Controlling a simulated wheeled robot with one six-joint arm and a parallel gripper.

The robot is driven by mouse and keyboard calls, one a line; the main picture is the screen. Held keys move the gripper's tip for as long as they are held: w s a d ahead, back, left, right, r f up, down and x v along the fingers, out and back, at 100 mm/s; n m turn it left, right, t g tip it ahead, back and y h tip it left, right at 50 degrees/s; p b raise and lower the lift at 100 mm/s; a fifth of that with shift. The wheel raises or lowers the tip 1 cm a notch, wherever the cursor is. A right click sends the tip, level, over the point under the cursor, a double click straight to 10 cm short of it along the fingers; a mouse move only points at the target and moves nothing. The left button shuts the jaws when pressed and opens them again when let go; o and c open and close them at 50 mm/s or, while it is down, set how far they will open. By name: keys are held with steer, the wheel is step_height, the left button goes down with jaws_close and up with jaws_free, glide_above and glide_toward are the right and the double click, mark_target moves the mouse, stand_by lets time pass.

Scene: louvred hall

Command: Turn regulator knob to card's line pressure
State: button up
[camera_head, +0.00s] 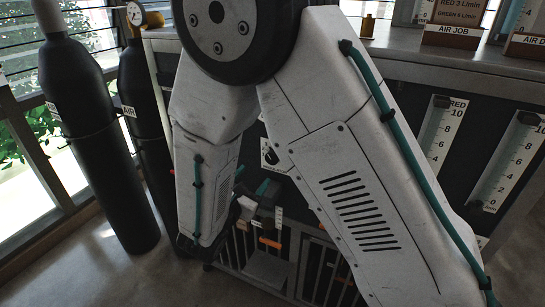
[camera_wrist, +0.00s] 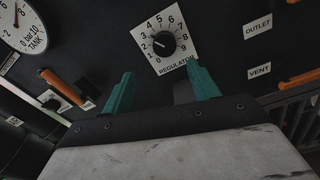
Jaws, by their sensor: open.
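The regulator knob (camera_wrist: 163,43) is round and black on a white plate numbered around it, labelled REGULATOR, in the wrist view. Its pale mark points left and slightly up, toward the low numbers; the exact reading is unclear. My gripper (camera_wrist: 160,69) is open and empty, its teal fingers apart below the knob and not around it. In the head view my gripper (camera_head: 258,190) is small and partly hidden by my arm. A card (camera_head: 462,14) above the AIR JOB label shows RED 3 and GREEN 6 L/min; its top is cut off, and no line pressure shows.
Dark cylinders (camera_head: 88,120) stand at left in the head view. A red-labelled flow scale (camera_head: 440,130) is at right.

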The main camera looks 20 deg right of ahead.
mark_target(271, 159)
steer(key=shift+w+d+n+h, duration=0.15)
steer(key=shift+w+d+n, duration=0.55)
steer(key=shift+w+d, duration=1.15)
steer(key=shift+w+d+n+h, duration=0.15)
steer(key=shift+w+d+n, duration=0.55)
steer(key=shift+w+d, duration=1.05)
steer(key=shift+s+d, duration=0.2)
steer(key=shift+s, duration=0.05)
jaws_close()
